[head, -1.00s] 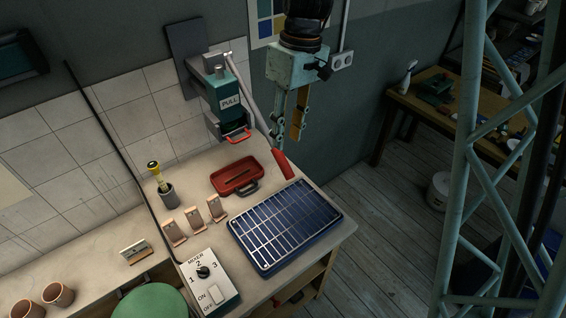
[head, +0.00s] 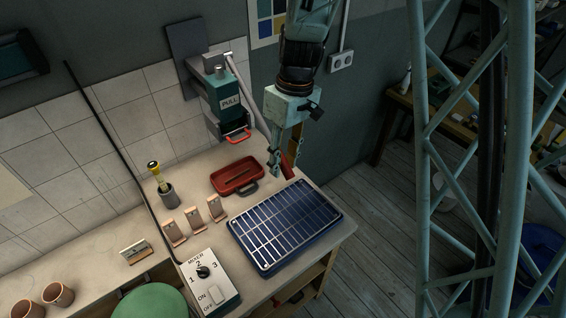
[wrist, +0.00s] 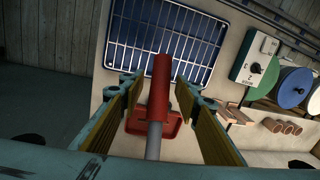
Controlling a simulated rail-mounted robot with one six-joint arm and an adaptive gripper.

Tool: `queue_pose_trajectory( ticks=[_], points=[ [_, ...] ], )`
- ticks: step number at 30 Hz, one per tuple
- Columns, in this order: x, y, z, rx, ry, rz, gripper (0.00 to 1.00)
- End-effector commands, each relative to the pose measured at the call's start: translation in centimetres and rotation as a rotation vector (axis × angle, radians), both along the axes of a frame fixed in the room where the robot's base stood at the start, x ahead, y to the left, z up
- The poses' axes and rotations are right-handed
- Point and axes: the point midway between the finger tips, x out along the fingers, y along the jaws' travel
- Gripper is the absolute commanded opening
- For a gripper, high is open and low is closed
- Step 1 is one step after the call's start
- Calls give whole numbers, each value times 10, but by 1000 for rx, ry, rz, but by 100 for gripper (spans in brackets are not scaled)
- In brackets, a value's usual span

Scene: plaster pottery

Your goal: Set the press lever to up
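The press (head: 226,98), a green body marked PULL, stands against the wall at the back of the bench. Its lever is a grey rod (head: 247,95) slanting down to the right from the top of the press to a red grip (head: 288,167), so it points downward. The fingers partly hide the grip in the head view. My gripper (head: 281,164) is open and points down at the grip. In the wrist view the red grip (wrist: 161,88) lies between the two separated fingers, with gaps on both sides; contact is not seen.
A red tray (head: 237,175) lies below the press, and a blue slatted rack (head: 284,226) is in front of the gripper. A mixer switch box (head: 208,283) and several small wooden stands are to the left.

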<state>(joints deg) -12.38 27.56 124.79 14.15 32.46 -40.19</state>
Motion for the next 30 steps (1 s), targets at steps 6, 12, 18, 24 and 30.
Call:
queue_pose_trajectory(
  ticks=[6,12,18,24,30],
  points=[
    [0,0,-2,0,0,0,30],
    [0,0,-2,0,0,0,27],
    [0,0,-2,0,0,0,8],
    [0,0,-2,0,0,0,0],
    [-1,-1,0,-3,6,-2,0]
  ],
)
